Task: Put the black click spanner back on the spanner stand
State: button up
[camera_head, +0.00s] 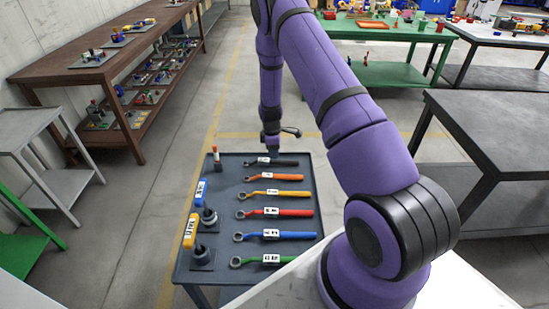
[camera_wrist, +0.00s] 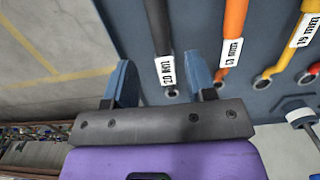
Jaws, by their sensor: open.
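The black spanner (camera_head: 272,161) lies flat at the far end of the grey table, its ring end to the left and a white label on it. In the wrist view the black spanner (camera_wrist: 157,28) shows its label and ring end, with its handle running out of the top edge. My gripper (camera_head: 271,148) is above the far edge of the table, over the black spanner. In the wrist view my gripper (camera_wrist: 158,68) is open, with the spanner between the lines of its two fingers and nothing visibly gripped. I cannot make out a separate spanner stand.
Orange (camera_head: 274,178), yellow (camera_head: 290,193), red (camera_head: 293,212), blue (camera_head: 292,236) and green (camera_head: 293,258) spanners lie in a row nearer. A red-topped post (camera_head: 217,158) and screw jacks (camera_head: 203,256) stand along the left side. Floor is clear left of the table.

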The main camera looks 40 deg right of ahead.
notch_tip(320, 180, up, 7)
jog(key=shift+a, duration=0.2)
jog(key=shift+f, duration=0.15)
dwell(0.5)
